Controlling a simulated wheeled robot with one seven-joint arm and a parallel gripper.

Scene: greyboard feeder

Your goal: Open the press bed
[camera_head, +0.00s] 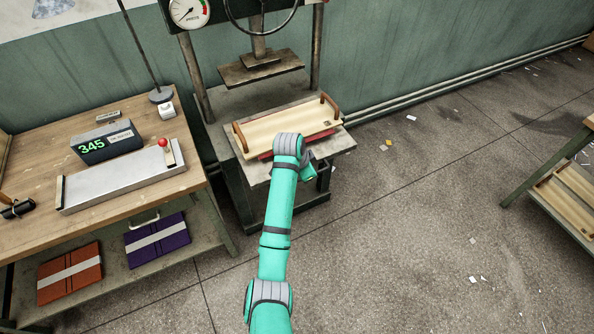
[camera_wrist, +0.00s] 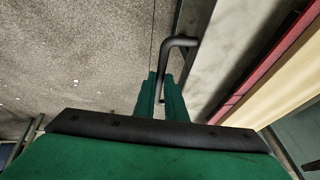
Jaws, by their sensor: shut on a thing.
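The press (camera_head: 258,68) stands against the green wall, with its upper plate raised above the bed. The press bed (camera_head: 335,143) is a grey metal slab under a pale board with two brown end handles (camera_head: 265,128). A red layer (camera_head: 266,155) shows beneath the board's front edge. In the wrist view a dark bent bar handle (camera_wrist: 182,42) stands off the side of the grey bed (camera_wrist: 222,60). My gripper (camera_wrist: 162,88) is shut on this handle, its green fingers on both sides of the bar. In the head view my arm hides the handle and the fingertips.
A wooden bench (camera_head: 50,148) at left holds a scale reading 345 (camera_head: 105,143), a metal tray (camera_head: 120,182) and a lamp stand. Orange and purple bound items lie on its lower shelf. Another table (camera_head: 570,140) stands at right. The floor between is open, with paper scraps.

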